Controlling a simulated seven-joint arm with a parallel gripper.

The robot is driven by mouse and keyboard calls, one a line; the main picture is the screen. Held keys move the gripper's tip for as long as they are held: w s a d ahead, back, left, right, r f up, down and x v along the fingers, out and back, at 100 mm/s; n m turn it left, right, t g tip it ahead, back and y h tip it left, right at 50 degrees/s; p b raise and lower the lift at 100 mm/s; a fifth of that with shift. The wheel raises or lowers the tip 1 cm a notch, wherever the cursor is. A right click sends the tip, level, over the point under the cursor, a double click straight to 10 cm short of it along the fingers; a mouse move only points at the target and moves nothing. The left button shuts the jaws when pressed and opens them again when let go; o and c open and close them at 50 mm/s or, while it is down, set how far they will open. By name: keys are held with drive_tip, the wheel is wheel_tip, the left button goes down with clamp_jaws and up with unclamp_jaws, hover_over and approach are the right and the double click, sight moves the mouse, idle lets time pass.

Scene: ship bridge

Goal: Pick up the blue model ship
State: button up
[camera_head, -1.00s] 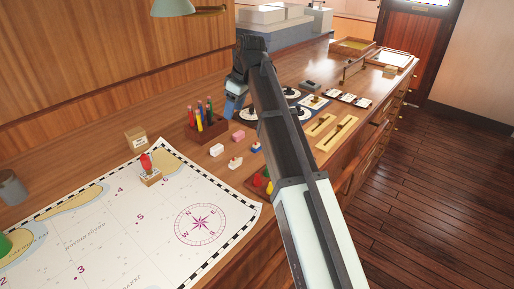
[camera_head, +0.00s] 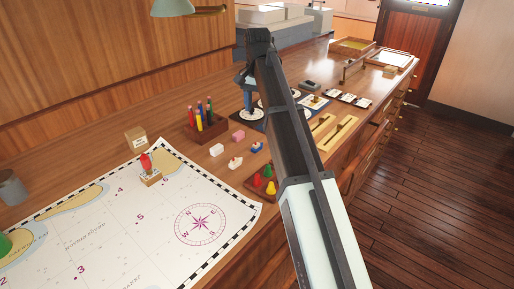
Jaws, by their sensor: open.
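The blue model ship (camera_head: 257,148) is small, with a dark blue hull and a paler top. It stands on the wooden counter near the middle of the picture, left of my arm. My gripper (camera_head: 248,112) is open and empty. It appears above and beyond the ship in the picture, over a dark mat with white round dials. The arm partly hides the gripper and the mat. The ship is in clear view and apart from the gripper.
A similar white-and-orange ship (camera_head: 235,162), a white block (camera_head: 216,150) and a pink block (camera_head: 238,135) stand close by. A pencil holder (camera_head: 208,129) is to the left. A tray of coloured pieces (camera_head: 257,190) and a chart (camera_head: 130,225) lie in front.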

sight(258, 145)
drive_tip(key=f+m, duration=0.1)
drive_tip(key=f, duration=0.3)
drive_tip(key=f+m, duration=0.1)
drive_tip(key=f, duration=0.4)
drive_tip(key=f+m, duration=0.1)
drive_tip(key=f, duration=0.4)
drive_tip(key=shift+s, duration=0.3)
drive_tip(key=shift+r, duration=0.1)
clamp_jaws()
idle(0.4)
